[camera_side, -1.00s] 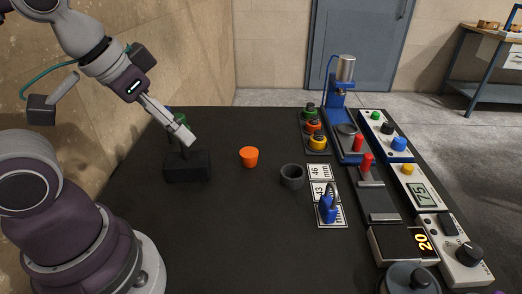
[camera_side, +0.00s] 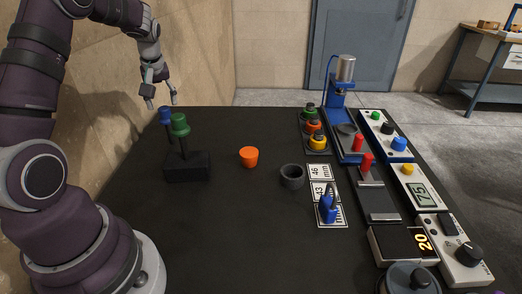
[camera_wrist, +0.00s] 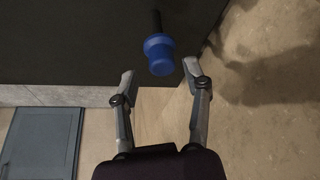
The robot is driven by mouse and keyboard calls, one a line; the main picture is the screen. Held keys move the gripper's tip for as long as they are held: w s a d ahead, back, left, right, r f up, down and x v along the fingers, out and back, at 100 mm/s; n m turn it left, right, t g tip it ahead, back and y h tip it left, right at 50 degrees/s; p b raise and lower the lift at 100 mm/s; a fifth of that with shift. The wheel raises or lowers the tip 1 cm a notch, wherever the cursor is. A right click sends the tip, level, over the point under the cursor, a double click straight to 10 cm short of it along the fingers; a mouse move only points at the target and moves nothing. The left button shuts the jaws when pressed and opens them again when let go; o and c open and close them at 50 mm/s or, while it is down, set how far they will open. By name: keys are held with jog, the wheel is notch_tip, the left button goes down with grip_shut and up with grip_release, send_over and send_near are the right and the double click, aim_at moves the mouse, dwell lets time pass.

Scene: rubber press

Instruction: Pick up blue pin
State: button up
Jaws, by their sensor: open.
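The blue pin (camera_side: 166,115) stands upright at the far left of the black table, behind the green pin (camera_side: 180,125) and the black block (camera_side: 187,167). Its lower part is partly hidden by them. My gripper (camera_side: 161,103) is open and empty, just above and behind the blue pin's head, pointing down. In the wrist view the blue pin (camera_wrist: 159,54) shows its head and dark shaft, just beyond the gap between the fingertips of my gripper (camera_wrist: 160,82). The fingers do not appear to touch it.
An orange cup (camera_side: 249,157) and a dark grey cup (camera_side: 292,176) stand mid-table. A blue press (camera_side: 338,100), stacked coloured knobs (camera_side: 315,128) and control panels (camera_side: 412,185) fill the right side. A wall (camera_side: 200,60) stands behind my gripper.

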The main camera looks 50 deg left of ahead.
aim_at(166, 118)
jog(key=x, duration=0.8)
jog(key=shift+w+f, duration=0.1)
jog(key=shift+f, duration=0.3)
jog(key=c, duration=0.8)
jog(key=shift+c, duration=0.2)
